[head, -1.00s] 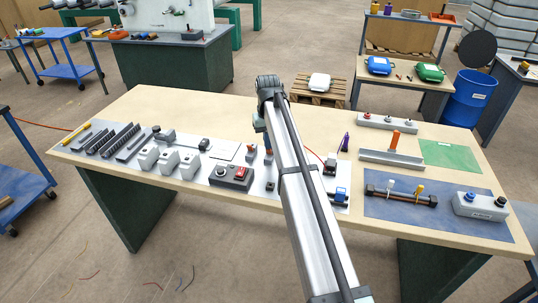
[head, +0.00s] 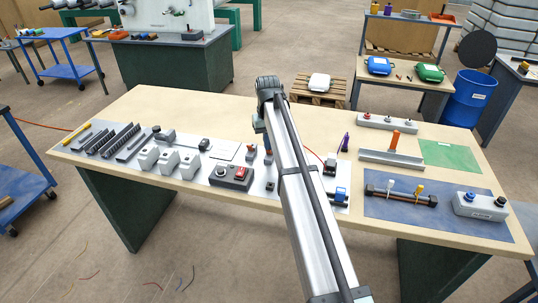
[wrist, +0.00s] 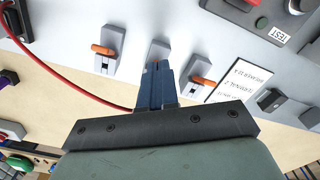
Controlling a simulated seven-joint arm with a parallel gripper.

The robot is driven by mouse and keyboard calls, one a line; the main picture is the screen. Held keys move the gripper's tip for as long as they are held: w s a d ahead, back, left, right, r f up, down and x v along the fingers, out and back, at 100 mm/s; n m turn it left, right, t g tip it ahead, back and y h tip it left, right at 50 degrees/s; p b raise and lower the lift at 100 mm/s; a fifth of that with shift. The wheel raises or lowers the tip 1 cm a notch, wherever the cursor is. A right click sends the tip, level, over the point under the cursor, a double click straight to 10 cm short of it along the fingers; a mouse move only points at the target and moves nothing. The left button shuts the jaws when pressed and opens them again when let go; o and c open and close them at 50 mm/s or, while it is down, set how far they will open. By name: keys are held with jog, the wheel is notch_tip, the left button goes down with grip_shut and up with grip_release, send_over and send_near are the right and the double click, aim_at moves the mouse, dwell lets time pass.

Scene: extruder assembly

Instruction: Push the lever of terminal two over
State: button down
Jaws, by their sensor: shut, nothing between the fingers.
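Three grey terminals stand in a row on the light panel. In the wrist view, one terminal (wrist: 108,50) with an orange lever is on the left, and another terminal (wrist: 200,88) with an orange lever is on the right. The middle terminal (wrist: 159,49), apparently terminal two, is partly covered by my gripper (wrist: 154,72). Its blue fingers are shut and empty, with their tips at the middle terminal's near end. The middle lever is mostly hidden, so its position and any contact cannot be told. In the head view my arm hides part of the row.
A red wire (wrist: 60,75) curves from the left of the panel past the fingers. A printed card (wrist: 233,87) lies right of the terminals. A box with a red switch (head: 232,176) stands to the left in the head view.

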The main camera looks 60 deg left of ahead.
jog(key=shift+w+a, duration=0.1)
jog(key=shift+r, duration=2.4)
